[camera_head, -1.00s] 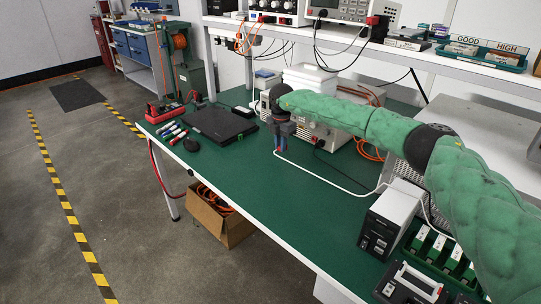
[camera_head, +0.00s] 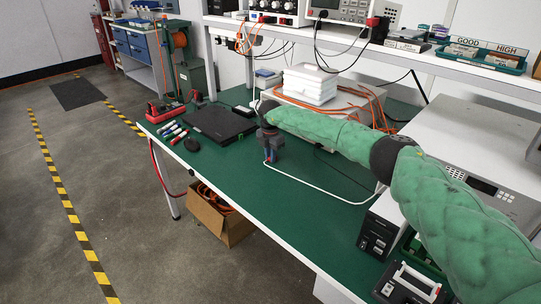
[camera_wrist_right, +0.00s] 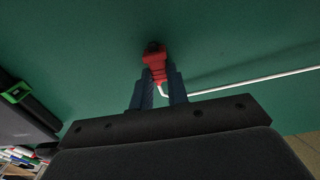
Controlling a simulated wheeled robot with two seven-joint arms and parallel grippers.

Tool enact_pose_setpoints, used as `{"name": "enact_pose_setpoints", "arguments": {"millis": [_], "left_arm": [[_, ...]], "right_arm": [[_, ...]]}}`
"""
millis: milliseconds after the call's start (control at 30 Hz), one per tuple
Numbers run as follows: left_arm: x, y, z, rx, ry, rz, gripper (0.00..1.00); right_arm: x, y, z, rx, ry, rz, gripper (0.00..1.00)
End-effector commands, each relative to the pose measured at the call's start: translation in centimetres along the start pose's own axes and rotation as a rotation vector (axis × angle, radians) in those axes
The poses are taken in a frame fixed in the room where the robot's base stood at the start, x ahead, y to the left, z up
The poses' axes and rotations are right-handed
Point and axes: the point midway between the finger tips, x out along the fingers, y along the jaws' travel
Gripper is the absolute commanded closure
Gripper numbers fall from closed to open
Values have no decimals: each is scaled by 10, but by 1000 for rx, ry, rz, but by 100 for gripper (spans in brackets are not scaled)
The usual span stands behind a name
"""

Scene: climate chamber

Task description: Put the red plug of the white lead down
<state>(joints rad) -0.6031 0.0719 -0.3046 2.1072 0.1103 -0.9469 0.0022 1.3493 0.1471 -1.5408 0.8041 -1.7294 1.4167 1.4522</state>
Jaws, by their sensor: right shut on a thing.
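My right gripper (camera_head: 270,151) points down over the green bench top (camera_head: 300,210), to the right of the black laptop. It is shut on the red plug (camera_wrist_right: 155,68) of the white lead. In the right wrist view the plug sits between the two blue fingers, its dark tip pointing away from the gripper. In the head view the gripper mostly hides the plug. The white lead (camera_head: 318,188) runs from the gripper to the right across the bench. I cannot tell whether the plug touches the bench. My left gripper is not in view.
The bench between the gripper and the front edge is clear.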

Motion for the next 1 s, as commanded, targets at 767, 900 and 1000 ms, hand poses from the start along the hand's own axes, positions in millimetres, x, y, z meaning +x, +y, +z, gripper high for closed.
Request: {"name": "enact_pose_setpoints", "arguments": {"millis": [767,900,1000], "left_arm": [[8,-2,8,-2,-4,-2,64],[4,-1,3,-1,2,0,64],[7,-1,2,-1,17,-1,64]], "right_arm": [[0,0,0,0,0,0,62],[-12,0,1,0,-1,1,62],[-29,0,1,-1,-1,2,62]]}}
